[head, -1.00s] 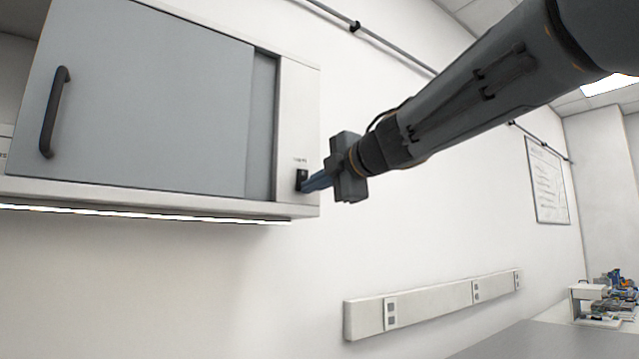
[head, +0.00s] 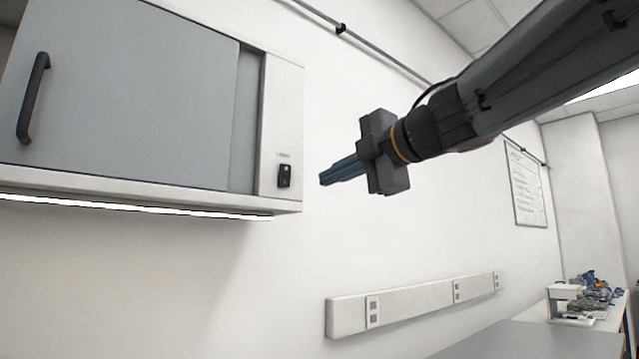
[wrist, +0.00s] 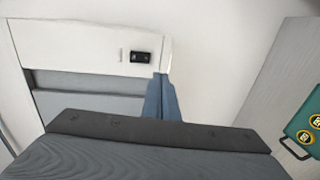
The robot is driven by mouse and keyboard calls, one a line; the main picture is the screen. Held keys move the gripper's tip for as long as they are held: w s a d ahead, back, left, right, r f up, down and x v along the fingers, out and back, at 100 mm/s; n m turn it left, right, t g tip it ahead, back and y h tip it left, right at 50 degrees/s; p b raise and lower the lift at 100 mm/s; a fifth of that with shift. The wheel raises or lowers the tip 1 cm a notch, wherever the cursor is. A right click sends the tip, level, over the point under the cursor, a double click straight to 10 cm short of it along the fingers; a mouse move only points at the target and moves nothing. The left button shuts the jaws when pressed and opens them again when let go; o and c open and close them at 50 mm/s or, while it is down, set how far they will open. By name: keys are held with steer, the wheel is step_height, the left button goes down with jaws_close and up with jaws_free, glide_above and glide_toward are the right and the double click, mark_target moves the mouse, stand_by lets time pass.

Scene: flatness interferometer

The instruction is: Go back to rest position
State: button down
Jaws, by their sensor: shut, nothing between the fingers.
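My gripper (head: 322,180) is shut and empty, with its blue fingers together, to the right of a black switch (head: 284,175) on the white end panel of the wall cabinet (head: 283,110). A clear gap shows between the fingertips and the switch in the head view. In the wrist view, the fingers (wrist: 162,80) point toward the panel's edge, and the switch (wrist: 140,57) shows just beyond and left of the tips. A strip light (head: 130,207) under the cabinet is lit.
The cabinet has a grey sliding door (head: 120,90) with a dark handle (head: 33,97). A socket rail (head: 410,302) runs along the wall below my arm. A bench (head: 500,341) with equipment stands at lower right. The wall around my gripper is bare.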

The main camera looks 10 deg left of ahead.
steer(key=shift+s+d+f, duration=0.1)
steer(key=shift+s+d, duration=0.25)
steer(key=shift+d, duration=0.1)
steer(key=shift+w, duration=0.1)
